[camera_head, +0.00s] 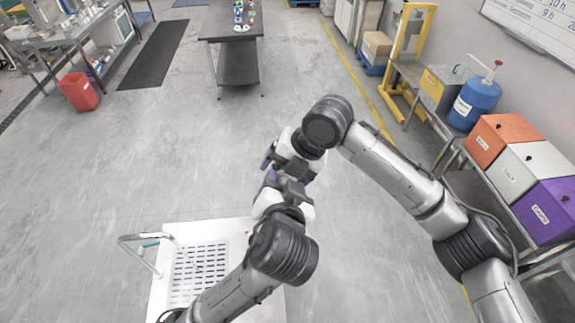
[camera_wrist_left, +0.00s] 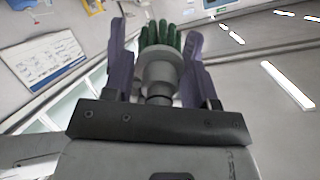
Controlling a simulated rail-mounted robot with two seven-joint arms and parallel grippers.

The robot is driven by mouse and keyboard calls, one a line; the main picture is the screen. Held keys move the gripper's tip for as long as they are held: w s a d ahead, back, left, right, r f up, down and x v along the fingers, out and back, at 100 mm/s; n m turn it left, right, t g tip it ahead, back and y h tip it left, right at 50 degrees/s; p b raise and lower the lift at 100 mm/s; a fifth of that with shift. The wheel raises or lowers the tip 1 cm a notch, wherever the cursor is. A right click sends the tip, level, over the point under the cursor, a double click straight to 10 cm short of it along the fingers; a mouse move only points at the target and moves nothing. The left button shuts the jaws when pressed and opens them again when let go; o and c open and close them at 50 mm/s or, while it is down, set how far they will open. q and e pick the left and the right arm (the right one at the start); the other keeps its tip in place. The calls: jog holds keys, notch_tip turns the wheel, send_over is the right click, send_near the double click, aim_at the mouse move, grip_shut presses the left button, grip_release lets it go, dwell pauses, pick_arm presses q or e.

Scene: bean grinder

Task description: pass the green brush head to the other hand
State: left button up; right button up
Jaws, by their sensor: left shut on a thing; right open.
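The green brush head (camera_wrist_left: 160,37) shows in the left wrist view, with green bristles on a grey round collar. It sits between the two purple fingers of my left gripper (camera_wrist_left: 157,50), which is shut on it. In the head view my left gripper (camera_head: 282,185) points up the picture, above the white cart. My right gripper (camera_head: 289,168) comes from the upper right and faces it, very close, with its jaws open. The brush head is hidden among the grippers in the head view. Whether the right fingers touch it cannot be told.
A white cart with a slotted top (camera_head: 160,292) and a metal handle (camera_head: 138,240) stands below my left arm. Orange (camera_head: 497,133), white and purple (camera_head: 548,212) bins and a blue drum (camera_head: 475,100) line the right side. The middle floor is clear.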

jog(key=c, duration=0.9)
pick_arm(q)
jog(key=o, duration=1.1)
jog(key=shift+c, duration=0.2)
pick_arm(e)
jog(key=shift+c, duration=0.5)
